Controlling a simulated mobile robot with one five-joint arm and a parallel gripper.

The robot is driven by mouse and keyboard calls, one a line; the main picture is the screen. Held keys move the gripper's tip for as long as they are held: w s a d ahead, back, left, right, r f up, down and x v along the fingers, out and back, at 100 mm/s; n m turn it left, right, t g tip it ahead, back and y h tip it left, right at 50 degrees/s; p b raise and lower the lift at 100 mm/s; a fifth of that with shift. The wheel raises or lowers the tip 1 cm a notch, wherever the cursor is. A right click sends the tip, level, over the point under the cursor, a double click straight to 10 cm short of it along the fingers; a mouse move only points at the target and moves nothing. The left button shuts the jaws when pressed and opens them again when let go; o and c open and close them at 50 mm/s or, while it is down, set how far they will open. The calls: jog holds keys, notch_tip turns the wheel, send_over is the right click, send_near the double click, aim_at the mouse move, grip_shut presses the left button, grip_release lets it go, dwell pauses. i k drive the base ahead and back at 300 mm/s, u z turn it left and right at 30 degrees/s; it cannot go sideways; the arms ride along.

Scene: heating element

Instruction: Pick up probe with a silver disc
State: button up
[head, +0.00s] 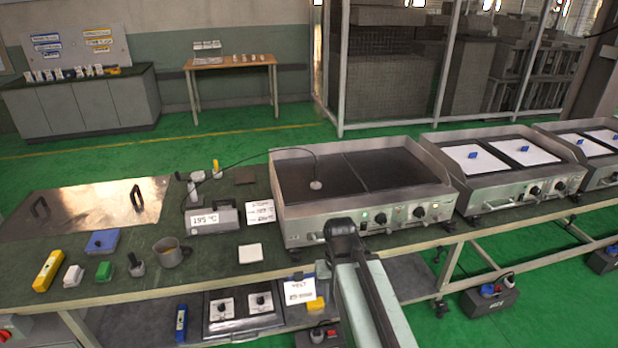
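The probe (316,185) has a small silver disc at its foot. It rests on the dark plate of the nearest griddle (300,238), left of the seam in the plate. A thin black cable arcs from it to the left, towards the meter (212,218), which reads about 195 °C. My arm rises from the bottom of the head view. Its dark end, where my gripper (343,228) seems to be, is in front of the griddle's front panel, below and apart from the probe. The fingers cannot be made out.
More griddles with white plates (478,157) stand to the right. On the bench (120,285) at left are a metal sheet with handles (85,208), a mug (170,252), a white tile (250,253) and small coloured blocks. The griddle plate around the probe is clear.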

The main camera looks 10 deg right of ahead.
aim_at(315, 184)
jog(key=u, duration=0.5)
jog(key=i, duration=1.3)
jog(key=u, duration=0.75)
jog(key=k, duration=0.8)
jog(key=u, duration=0.2)
jog(key=i, duration=0.9)
jog(key=z, duration=0.1)
